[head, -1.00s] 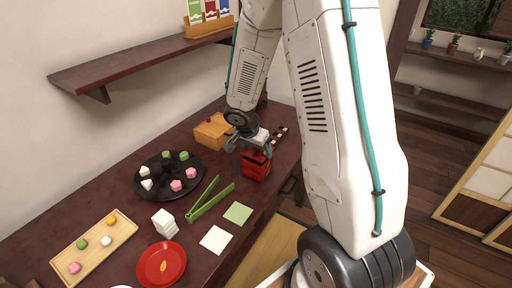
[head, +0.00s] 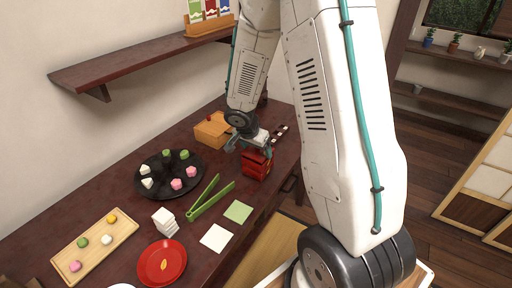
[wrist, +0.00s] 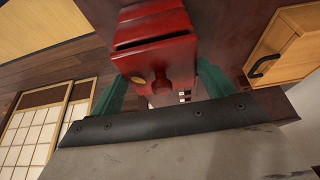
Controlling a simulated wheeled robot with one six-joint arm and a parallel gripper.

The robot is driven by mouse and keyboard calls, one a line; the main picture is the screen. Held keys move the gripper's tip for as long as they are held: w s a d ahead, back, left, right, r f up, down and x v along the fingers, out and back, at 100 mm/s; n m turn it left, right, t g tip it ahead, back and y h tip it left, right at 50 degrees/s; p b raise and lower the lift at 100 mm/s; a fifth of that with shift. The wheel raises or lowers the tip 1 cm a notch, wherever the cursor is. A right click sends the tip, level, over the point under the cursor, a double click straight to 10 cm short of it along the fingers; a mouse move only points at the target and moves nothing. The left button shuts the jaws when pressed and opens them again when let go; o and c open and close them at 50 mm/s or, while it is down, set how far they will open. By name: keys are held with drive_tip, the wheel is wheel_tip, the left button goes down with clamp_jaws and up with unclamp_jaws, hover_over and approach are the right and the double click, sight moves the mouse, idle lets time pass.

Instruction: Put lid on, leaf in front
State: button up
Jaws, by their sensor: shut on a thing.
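A red lacquer box (head: 256,168) stands on the dark table near its right end. It also shows in the wrist view (wrist: 148,18) with a dark slot-like gap along its near side. A gold leaf mark (wrist: 137,80) shows left of the knob. My gripper (head: 262,150) is over the box. Its teal fingers (wrist: 160,88) are shut on the lid, one at each side. I cannot tell whether the lid touches the box; the gripper hides part of it.
A wooden box (head: 211,130) with a dark handle stands close behind, to the left. A black round tray (head: 160,190) with sweets, green tongs (head: 211,198), a green square (head: 238,212), a white square (head: 216,238) and a red plate (head: 152,272) lie nearer. A shelf (head: 140,62) hangs above.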

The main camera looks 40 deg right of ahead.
drive_tip(key=shift+f, duration=0.4)
drive_tip(key=o, duration=0.9)
drive_tip(key=shift+v, duration=3.95)
drive_tip(key=shift+n, duration=0.3)
drive_tip(key=s+a+r+n+y, duration=0.1)
drive_tip(key=s+a+r+n, duration=0.3)
drive_tip(key=s+r, duration=0.2)
drive_tip(key=s+a+r+n+y, duration=0.2)
drive_tip(key=s+a+r+n, duration=0.3)
drive_tip(key=s, duration=0.6)
drive_tip(key=s+a+r+n+y, duration=0.1)
drive_tip(key=s+a+r+n, duration=0.3)
drive_tip(key=s+r, duration=0.4)
drive_tip(key=shift+s+a, duration=0.4)
drive_tip(key=shift+s, duration=0.15)
